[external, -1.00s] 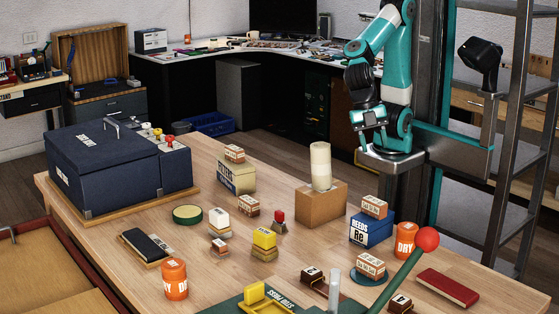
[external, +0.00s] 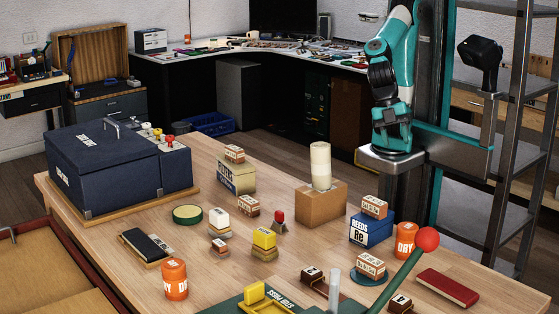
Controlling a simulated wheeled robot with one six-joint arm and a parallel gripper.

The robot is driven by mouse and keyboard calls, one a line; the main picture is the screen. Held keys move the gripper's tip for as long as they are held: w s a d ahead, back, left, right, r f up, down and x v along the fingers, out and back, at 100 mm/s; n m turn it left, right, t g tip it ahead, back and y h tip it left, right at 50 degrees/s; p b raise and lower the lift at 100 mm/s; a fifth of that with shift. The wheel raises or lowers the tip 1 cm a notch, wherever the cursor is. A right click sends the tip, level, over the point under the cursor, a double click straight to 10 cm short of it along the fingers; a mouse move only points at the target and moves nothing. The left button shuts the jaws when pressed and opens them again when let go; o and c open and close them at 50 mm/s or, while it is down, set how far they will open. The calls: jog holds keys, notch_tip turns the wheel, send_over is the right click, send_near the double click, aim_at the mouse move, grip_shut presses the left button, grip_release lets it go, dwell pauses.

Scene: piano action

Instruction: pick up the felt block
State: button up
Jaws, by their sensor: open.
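No block carries a readable felt label. Two long low blocks could be the felt block: a red one (external: 447,288) with a pale lower edge at the front right, and a dark one (external: 146,245) on a light wooden base at the left. I cannot tell which it is. Both lie flat on the wooden table. My gripper (external: 388,117) is small and partly merged with my arm behind the table's far right edge. It is open, well apart from both blocks, and nothing shows in it.
A cardboard box (external: 321,203) with a pale roll, a blue box (external: 371,228), orange tubs (external: 174,279) and several small labelled blocks crowd the table. A red-knobbed green lever (external: 428,239) rises at the front right. A navy case (external: 105,170) fills the far left.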

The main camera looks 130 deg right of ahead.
jog(key=shift+o, duration=0.2)
dwell(0.3)
jog(key=o, duration=0.7)
jog(key=shift+c, duration=0.2)
jog(key=m+t+h+b, duration=0.1)
jog(key=m+t+h, duration=0.3)
jog(key=m, duration=0.3)
send_over(218, 243)
jog(key=s, duration=0.2)
jog(key=f, duration=1.7)
jog(key=shift+w+a, duration=0.15)
jog(key=shift+w, duration=0.1)
jog(key=shift+t, duration=0.3)
jog(key=shift+s+p+x, duration=0.15)
jog(key=shift+p+x, duration=0.05)
jog(key=shift+x, duration=1.25)
jog(key=shift+s+p+x, duration=0.1)
jog(key=shift+p+x, duration=0.1)
jog(key=shift+x, duration=1.2)
